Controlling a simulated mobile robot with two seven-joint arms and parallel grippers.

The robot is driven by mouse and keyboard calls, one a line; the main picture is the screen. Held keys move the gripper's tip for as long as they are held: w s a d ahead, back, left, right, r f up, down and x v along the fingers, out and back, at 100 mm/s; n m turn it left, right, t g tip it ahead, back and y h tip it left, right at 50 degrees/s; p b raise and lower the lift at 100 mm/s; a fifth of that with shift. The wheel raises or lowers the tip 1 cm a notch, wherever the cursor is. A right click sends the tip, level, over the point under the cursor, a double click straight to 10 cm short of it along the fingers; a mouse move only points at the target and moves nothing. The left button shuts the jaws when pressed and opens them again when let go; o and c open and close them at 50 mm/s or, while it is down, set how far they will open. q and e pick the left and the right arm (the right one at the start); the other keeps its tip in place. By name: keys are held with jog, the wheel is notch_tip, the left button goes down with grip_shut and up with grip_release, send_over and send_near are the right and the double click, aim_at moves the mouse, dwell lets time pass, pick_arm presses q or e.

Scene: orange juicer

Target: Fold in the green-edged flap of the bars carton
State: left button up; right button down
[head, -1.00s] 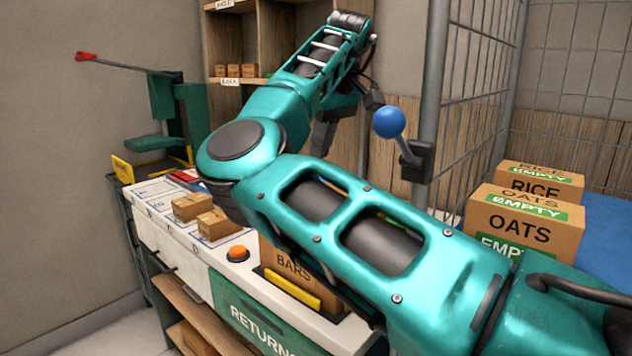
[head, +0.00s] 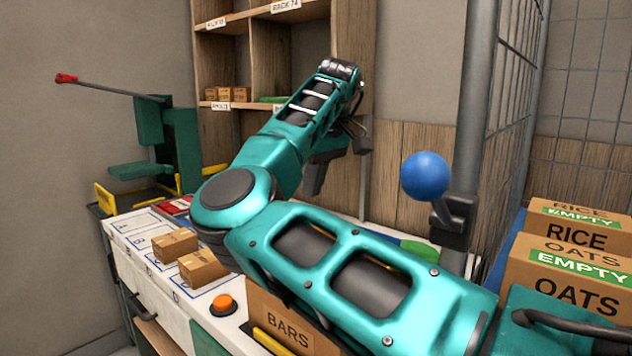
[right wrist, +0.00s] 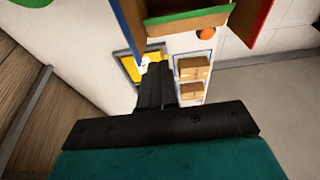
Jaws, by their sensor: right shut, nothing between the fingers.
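The bars carton (head: 285,327) stands on the white counter in the head view, mostly hidden behind my right arm. Its top is hidden there. In the right wrist view an open carton at the top edge shows a green-edged flap (right wrist: 188,18), a red-edged flap (right wrist: 262,20) on the right and a blue-edged flap (right wrist: 128,30) on the left. The green-edged flap slants outward toward my gripper. My right gripper (right wrist: 155,98) is shut and empty, just below that flap in the picture and apart from it. In the head view its dark fingers (head: 314,178) hang down beyond the arm. My left gripper is not in view.
Two small boxes (head: 202,267) and an orange button (head: 223,304) are on the counter. A blue-ball lever (head: 425,177) stands right of my arm. Rice and oats cartons (head: 570,285) stand at the right, by a wire cage (head: 512,110). Shelves rise behind.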

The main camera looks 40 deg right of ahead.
jog(key=x, duration=0.6)
jog(key=f, duration=0.1)
jog(key=s+f, duration=0.1)
jog(key=f, duration=0.1)
jog(key=shift+s, duration=0.2)
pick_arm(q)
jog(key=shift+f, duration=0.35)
pick_arm(e)
jog(key=shift+s+d+f, duration=0.1)
jog(key=shift+s+f, duration=0.15)
jog(key=shift+f, duration=0.15)
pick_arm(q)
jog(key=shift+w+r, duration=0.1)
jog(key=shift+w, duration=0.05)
pick_arm(e)
jog(key=shift+w, duration=0.1)
